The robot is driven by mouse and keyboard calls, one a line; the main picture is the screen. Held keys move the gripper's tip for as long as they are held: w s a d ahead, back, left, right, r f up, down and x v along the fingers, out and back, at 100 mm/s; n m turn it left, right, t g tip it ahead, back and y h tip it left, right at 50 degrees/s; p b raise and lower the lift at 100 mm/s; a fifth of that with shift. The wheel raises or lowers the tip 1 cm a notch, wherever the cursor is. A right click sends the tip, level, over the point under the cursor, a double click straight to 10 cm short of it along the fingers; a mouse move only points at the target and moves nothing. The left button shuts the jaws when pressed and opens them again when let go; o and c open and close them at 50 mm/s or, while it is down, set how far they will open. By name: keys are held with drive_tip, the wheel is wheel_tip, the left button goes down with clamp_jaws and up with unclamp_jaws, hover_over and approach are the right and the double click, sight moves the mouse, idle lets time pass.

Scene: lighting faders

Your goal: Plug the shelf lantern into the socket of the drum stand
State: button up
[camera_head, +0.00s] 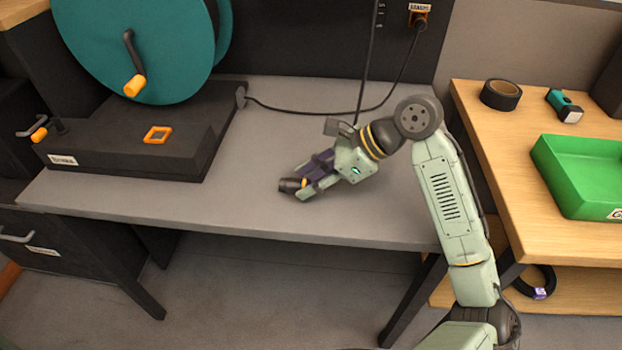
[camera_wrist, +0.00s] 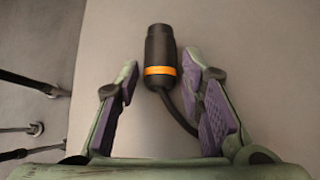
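A black plug (camera_wrist: 161,55) with an orange ring lies on the grey bench top; its tip also shows in the head view (camera_head: 290,185). Its cord (camera_wrist: 177,112) runs back beneath the right finger. My gripper (camera_wrist: 161,68) is open, its fingers on either side of the plug with gaps; in the head view it is low over the bench (camera_head: 310,178). The drum stand (camera_head: 128,168) is black, left on the bench, with an orange square-framed socket (camera_head: 157,134) on top. The lantern itself is not in view.
A teal drum (camera_head: 170,50) with a yellow-handled crank stands on the drum stand. A black cable (camera_head: 320,112) runs from the stand to an orange wall outlet (camera_head: 419,10). Another cord (camera_head: 368,75) hangs behind my gripper. A wooden table with a green tray (camera_head: 580,165) is right.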

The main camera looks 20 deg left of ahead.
sight(310, 181)
clamp_jaws()
wheel_tip(310, 181, up, 5)
drive_tip(key=p, duration=0.6)
drive_tip(key=shift+r, duration=0.1)
drive_tip(key=shift+s, duration=0.15)
idle(0.3)
